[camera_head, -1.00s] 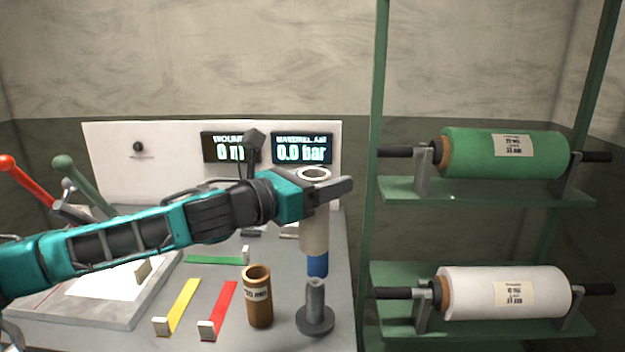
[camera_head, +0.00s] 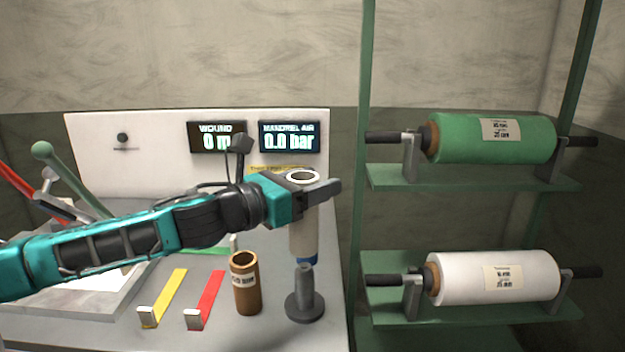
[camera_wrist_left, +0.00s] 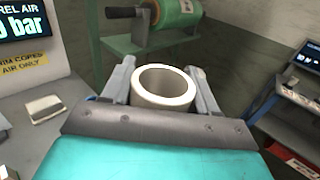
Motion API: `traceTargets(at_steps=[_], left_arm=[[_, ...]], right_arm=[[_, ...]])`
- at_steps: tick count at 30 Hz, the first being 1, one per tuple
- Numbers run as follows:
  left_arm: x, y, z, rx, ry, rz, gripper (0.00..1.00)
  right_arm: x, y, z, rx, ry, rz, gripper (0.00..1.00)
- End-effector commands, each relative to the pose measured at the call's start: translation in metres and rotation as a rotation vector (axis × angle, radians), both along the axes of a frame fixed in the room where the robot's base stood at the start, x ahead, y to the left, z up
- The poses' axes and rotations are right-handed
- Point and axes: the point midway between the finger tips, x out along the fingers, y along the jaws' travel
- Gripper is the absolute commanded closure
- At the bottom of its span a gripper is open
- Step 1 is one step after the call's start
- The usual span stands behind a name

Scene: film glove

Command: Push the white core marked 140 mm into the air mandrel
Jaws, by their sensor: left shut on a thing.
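My left gripper (camera_head: 322,186) is shut on the white core (camera_head: 304,232), holding it upright near its top rim. In the left wrist view the core's open, hollow top (camera_wrist_left: 163,86) sits between the fingers of my left gripper (camera_wrist_left: 160,88). No marking on the core is readable. My right gripper is not in view.
A brown core (camera_head: 246,285) stands left of the grey post. Yellow (camera_head: 166,292) and red (camera_head: 208,296) strips lie on the bench. The mandrel air display (camera_head: 290,137) reads 0.0 bar. A green rack (camera_head: 470,183) with film rolls stands right.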

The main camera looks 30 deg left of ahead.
Motion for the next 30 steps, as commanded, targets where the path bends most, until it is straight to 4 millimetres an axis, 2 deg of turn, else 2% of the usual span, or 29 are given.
traceTargets(at_steps=[1,3,9,30], left_arm=[[0.0,0.0,-0.009,-0.001,0.0,0.0,0.86],[0.0,0.0,-0.013,-0.001,0.0,0.0,0.86],[0.0,0.0,-0.021,-0.001,0.0,0.0,0.86],[0.0,0.0,-0.021,0.0,0.0,0.0,0.86]], right_arm=[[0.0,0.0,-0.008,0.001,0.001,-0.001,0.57],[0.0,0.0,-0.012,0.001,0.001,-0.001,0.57],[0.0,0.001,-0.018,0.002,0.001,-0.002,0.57],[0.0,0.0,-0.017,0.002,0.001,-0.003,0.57]])
